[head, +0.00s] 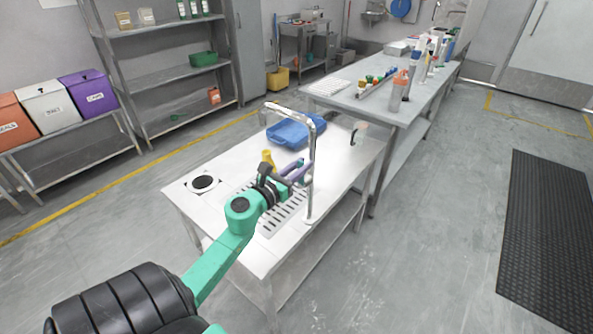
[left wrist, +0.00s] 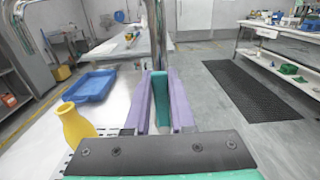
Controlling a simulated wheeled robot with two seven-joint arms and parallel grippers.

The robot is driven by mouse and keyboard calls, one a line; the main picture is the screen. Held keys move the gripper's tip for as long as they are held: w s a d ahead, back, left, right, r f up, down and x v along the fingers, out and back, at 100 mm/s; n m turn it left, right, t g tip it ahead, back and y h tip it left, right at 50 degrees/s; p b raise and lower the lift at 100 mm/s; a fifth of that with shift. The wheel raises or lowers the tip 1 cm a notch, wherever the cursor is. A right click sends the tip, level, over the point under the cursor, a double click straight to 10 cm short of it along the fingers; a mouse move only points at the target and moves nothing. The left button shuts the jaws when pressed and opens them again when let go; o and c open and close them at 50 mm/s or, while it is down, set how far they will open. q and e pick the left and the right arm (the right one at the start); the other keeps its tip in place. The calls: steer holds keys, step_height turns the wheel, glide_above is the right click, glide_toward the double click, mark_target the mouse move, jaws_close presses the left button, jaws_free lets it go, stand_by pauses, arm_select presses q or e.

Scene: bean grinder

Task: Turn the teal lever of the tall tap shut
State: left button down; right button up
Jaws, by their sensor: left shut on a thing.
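The tall chrome tap (head: 312,165) rises from the front right of the white bench and arches over to the left. My left gripper (head: 298,172) is at the tap's post. In the left wrist view, its two purple fingers (left wrist: 159,98) stand on either side of the teal lever (left wrist: 160,88) and are shut on it. The tap's post (left wrist: 161,35) rises just beyond the lever. In the head view the lever is hidden at the fingers, so its angle is hard to tell. My right gripper is in neither view.
A yellow bottle-shaped thing (head: 267,157) stands left of my gripper, close to it. A blue tray (head: 285,134) lies behind the tap. A slotted drain grid (head: 283,217) lies under the gripper. A black round plate (head: 202,183) is at the bench's left.

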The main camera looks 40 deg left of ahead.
arm_select(q)
steer(key=shift+d, duration=0.1)
steer(key=c, duration=0.8)
jaws_free()
steer(key=shift+o, duration=0.2)
steer(key=s+b, duration=0.4)
steer(key=s, duration=1)
steer(key=shift+s+d+b, duration=0.15)
steer(key=shift+s+b, duration=0.15)
steer(key=shift+b, duration=0.1)
